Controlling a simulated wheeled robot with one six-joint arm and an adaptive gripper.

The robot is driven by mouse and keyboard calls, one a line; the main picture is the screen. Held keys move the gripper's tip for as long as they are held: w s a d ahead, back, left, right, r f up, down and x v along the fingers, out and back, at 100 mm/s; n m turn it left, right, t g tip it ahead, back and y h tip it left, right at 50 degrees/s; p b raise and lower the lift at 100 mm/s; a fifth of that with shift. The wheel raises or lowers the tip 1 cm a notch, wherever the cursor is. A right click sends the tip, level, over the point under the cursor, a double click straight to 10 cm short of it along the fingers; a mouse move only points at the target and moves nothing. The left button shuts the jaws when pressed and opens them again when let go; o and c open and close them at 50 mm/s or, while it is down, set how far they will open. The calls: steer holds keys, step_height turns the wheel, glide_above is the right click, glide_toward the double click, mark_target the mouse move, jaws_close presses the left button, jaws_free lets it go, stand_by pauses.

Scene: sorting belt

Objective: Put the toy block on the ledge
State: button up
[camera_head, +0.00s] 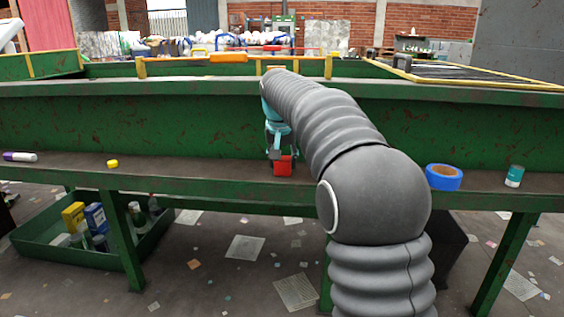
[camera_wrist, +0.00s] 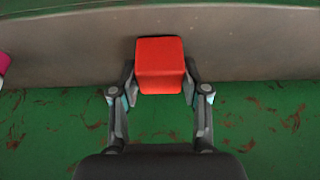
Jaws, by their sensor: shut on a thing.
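The toy block is a red cube (camera_head: 284,166) at the middle of the head view, and it shows large in the wrist view (camera_wrist: 160,62). My gripper (camera_head: 281,154) is shut on it, one finger on each side, as the wrist view shows (camera_wrist: 160,84). The ledge (camera_head: 210,169) is the long grey-brown shelf along the front of the green belt frame. It lies behind the block in the wrist view (camera_wrist: 62,52). The block is over or at the ledge. I cannot tell whether its underside touches the surface.
On the ledge are a purple-and-white tube (camera_head: 20,156), a small yellow piece (camera_head: 112,163), a blue tape roll (camera_head: 443,184) and a teal can (camera_head: 514,176). A pink object (camera_wrist: 3,63) is cut off in the wrist view. A green bin (camera_head: 85,256) stands below. Ledge left of the block looks clear.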

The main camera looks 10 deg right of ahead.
steer(key=shift+f, duration=0.1)
steer(key=o, duration=1.1)
steer(key=p+v, duration=0.2)
steer(key=v, duration=1)
steer(key=shift+r, duration=0.25)
